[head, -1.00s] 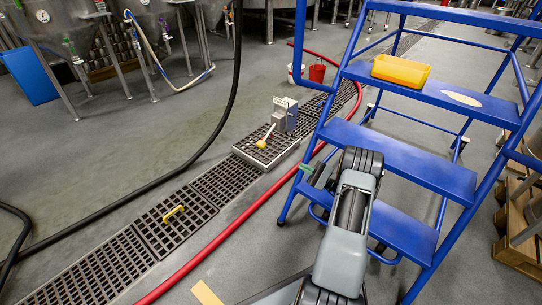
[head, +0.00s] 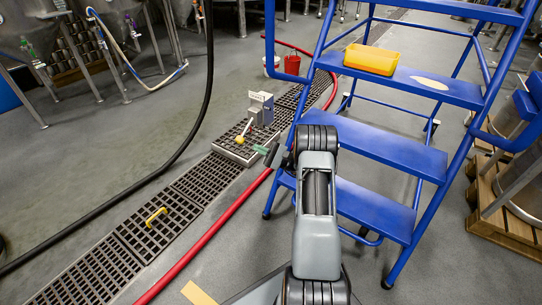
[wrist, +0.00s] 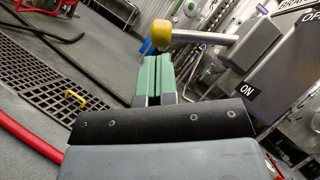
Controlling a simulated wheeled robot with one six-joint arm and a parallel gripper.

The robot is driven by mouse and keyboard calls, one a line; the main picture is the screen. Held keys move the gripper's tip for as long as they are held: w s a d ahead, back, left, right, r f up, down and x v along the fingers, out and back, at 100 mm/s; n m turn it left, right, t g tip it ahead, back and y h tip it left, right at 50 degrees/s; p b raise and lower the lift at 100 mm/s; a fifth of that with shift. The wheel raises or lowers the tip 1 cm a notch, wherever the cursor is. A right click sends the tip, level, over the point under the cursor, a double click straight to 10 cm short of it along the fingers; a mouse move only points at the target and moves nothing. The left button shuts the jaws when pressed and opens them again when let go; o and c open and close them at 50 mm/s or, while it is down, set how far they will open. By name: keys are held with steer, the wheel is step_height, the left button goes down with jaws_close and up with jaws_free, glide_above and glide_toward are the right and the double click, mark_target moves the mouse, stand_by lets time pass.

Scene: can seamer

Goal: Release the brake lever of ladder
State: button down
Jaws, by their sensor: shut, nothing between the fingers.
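The blue ladder (head: 395,152) stands on the right in the head view. A grey brake box (head: 262,108) with a lever ending in a yellow knob (head: 239,140) shows left of it, over the floor grating. In the wrist view the box (wrist: 262,70) bears an "ON" label and a partly cut-off "OF" label. The grey lever (wrist: 205,38) sticks out leftward from it to the yellow knob (wrist: 162,33). My gripper (head: 262,149) is shut and empty, its green fingertips (wrist: 154,72) just short of the knob in the wrist view. Whether they touch is unclear.
A yellow bin (head: 370,59) sits on a ladder step. A red hose (head: 215,245) and a black hose (head: 150,185) cross the floor beside the drain grating (head: 95,275). A red bucket (head: 292,65) stands behind. Pallets (head: 505,220) are at right.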

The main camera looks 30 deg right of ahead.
mark_target(246, 129)
steer(key=shift+b+x, duration=0.45)
steer(key=shift+x, duration=1.35)
